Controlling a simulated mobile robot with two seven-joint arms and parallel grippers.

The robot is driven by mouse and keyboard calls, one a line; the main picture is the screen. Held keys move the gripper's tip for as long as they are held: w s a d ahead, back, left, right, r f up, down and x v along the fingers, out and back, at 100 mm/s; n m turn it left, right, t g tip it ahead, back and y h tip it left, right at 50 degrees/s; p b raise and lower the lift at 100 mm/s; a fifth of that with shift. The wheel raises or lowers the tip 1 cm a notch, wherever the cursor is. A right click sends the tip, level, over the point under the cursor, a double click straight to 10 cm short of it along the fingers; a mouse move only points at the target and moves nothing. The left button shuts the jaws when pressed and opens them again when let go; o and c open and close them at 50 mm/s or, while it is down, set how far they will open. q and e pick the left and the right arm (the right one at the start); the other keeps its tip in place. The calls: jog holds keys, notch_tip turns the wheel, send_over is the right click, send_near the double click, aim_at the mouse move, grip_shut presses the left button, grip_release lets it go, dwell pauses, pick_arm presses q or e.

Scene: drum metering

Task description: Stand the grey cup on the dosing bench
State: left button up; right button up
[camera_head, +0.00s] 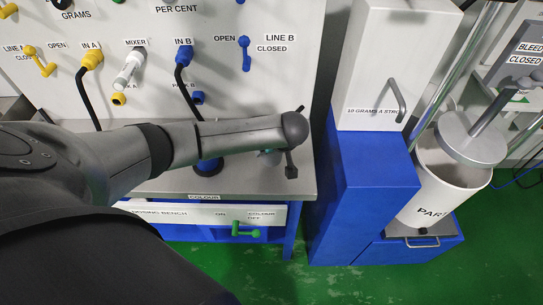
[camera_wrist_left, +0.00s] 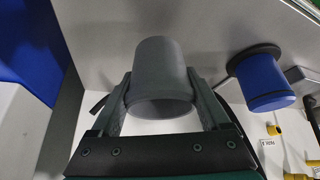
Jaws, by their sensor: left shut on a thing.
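The grey cup (camera_wrist_left: 160,70) fills the middle of the left wrist view, between the two fingers of my left gripper (camera_wrist_left: 160,98). The gripper is shut on the cup's sides. In the head view my left arm reaches in from the left over the dosing bench (camera_head: 304,178), with the left gripper (camera_head: 284,165) near the bench's right end. There the cup (camera_head: 267,158) is mostly hidden behind the arm. I cannot tell whether its base touches the bench top. My right gripper is not in view.
A blue cylinder with a dark ring (camera_head: 208,166) stands on the bench left of the gripper; it also shows in the left wrist view (camera_wrist_left: 262,80). The panel (camera_head: 235,110) with hoses and handles rises behind. A blue cabinet (camera_head: 370,190) and a white drum (camera_head: 440,190) stand to the right.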

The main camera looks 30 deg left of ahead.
aim_at(272, 156)
pick_arm(q)
jog(key=shift+f+b, duration=0.3)
jog(key=shift+f, duration=1.15)
jog(key=shift+f, duration=0.2)
jog(key=o, duration=1.4)
jog(key=shift+o, duration=0.2)
jog(key=shift+r, duration=0.1)
jog(key=p+v, duration=0.3)
jog(key=v, duration=0.9)
